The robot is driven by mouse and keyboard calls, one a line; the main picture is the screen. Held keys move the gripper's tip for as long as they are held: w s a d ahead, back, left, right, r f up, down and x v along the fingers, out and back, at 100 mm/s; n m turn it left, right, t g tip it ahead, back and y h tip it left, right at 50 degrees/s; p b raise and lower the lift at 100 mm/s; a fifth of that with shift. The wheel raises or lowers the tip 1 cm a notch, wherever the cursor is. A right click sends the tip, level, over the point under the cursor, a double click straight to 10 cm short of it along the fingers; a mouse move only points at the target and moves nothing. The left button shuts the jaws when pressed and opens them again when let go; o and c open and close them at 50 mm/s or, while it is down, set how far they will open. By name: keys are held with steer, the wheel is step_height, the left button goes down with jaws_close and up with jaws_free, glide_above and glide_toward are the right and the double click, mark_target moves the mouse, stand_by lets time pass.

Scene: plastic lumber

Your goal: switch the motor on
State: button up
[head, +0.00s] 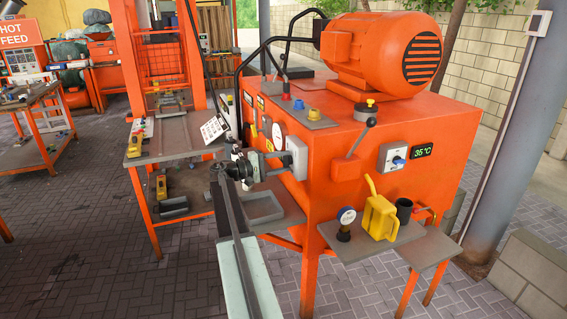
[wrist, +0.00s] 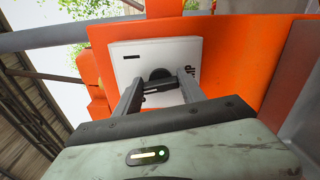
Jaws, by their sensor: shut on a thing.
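The orange motor (head: 375,52) lies on top of the orange machine cabinet (head: 400,125). A white switch box (head: 297,150) is on the cabinet's left face. In the wrist view the white switch plate (wrist: 125,68) fills the space ahead, with a dark round knob (wrist: 160,74) on it and partly hidden lettering at its right. My gripper (head: 281,161) reaches this box from the left. In the wrist view my gripper (wrist: 160,88) has its two fingers on either side of the knob, shut on it. The knob's exact turn position is hard to read.
A grey box with a blue knob (head: 393,157) and a 35 °C display (head: 422,151) are on the front face. A lever (head: 360,138) stands nearby. A yellow jug (head: 380,217) and a gauge (head: 346,217) are on the front shelf. A grey tray (head: 264,209) lies below my gripper.

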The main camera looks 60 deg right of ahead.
steer(key=m, duration=0.4)
steer(key=shift+a+f+m, duration=0.1)
steer(key=shift+f+m, duration=0.1)
steer(key=shift+m, duration=0.1)
steer(key=shift+f+m, duration=0.1)
steer(key=shift+m, duration=1.9)
steer(key=o, duration=1.4)
steer(key=shift+c, duration=0.2)
steer(key=v, duration=0.7)
steer(key=shift+w+a, duration=0.25)
steer(key=shift+w, duration=0.05)
